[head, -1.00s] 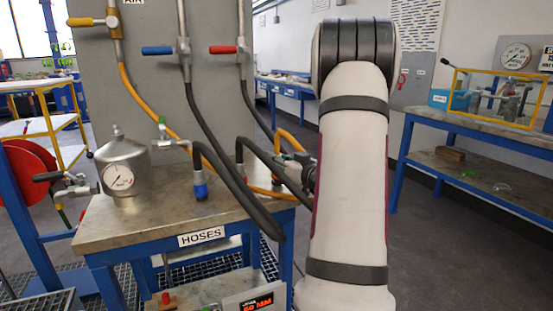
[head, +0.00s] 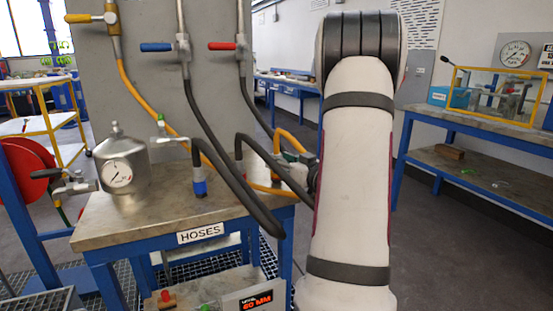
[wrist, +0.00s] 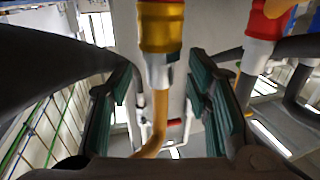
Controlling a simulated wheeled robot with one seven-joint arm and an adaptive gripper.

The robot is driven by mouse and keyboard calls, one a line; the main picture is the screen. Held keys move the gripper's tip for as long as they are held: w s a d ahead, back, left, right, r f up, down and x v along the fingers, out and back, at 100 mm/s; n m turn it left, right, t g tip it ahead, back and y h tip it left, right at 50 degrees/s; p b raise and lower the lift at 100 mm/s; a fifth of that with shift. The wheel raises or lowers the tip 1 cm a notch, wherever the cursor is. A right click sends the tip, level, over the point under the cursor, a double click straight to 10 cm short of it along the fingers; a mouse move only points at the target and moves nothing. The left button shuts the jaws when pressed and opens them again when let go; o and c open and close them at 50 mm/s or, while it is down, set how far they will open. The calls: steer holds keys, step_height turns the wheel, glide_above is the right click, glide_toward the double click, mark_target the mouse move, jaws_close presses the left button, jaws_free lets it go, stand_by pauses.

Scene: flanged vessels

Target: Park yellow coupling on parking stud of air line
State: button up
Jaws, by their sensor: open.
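The yellow coupling (wrist: 161,25) stands upright at the top centre of the wrist view, with a red band and a silver lower end. The yellow hose (wrist: 160,112) hangs from it. My gripper (wrist: 165,88) is open, its green-padded fingers on either side of the coupling's silver end and hose, with gaps showing. In the head view my arm hides most of the gripper, and I cannot make out the coupling there. The air line (head: 113,22) with a yellow-handled valve is at the top left, and a yellow hose (head: 137,92) runs down from it. I cannot identify its parking stud.
A red coupling (wrist: 264,22) is close on the right in the wrist view. Black hoses (head: 235,187) cross above the bench (head: 130,227). A blue coupling (head: 200,186) and a steel vessel with a gauge (head: 122,180) stand on it. The floor to the right is clear.

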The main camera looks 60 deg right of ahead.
steer(key=v, duration=0.9)
steer(key=shift+s+a, duration=0.15)
steer(key=shift+s, duration=0.2)
